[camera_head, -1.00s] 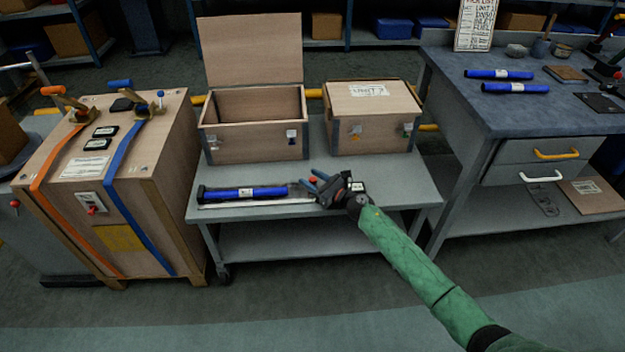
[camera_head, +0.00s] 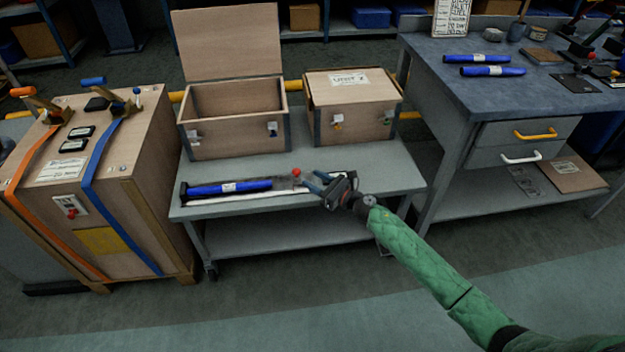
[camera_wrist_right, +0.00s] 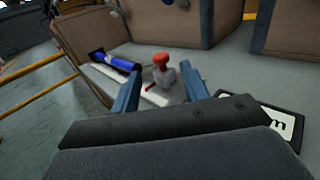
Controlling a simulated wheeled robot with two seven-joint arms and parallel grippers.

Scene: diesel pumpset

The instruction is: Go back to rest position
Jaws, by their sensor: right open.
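My right gripper (camera_head: 313,183) is at the front right part of the cart top (camera_head: 395,170). Its two blue fingers are apart, and they also show in the right wrist view (camera_wrist_right: 162,92). Nothing is between the fingertips. Just beyond them is a small grey fitting with a red knob (camera_head: 296,173); the red knob also shows in the right wrist view (camera_wrist_right: 161,61). Left of it a blue cylinder (camera_head: 230,187) lies along the cart's front edge. My left gripper is not in view.
An open wooden box (camera_head: 235,138) and a closed wooden box (camera_head: 352,105) stand at the back of the cart. A strapped wooden crate (camera_head: 150,200) stands at left. A workbench (camera_head: 440,75) with two blue cylinders (camera_head: 492,71) stands at right. Floor in front is clear.

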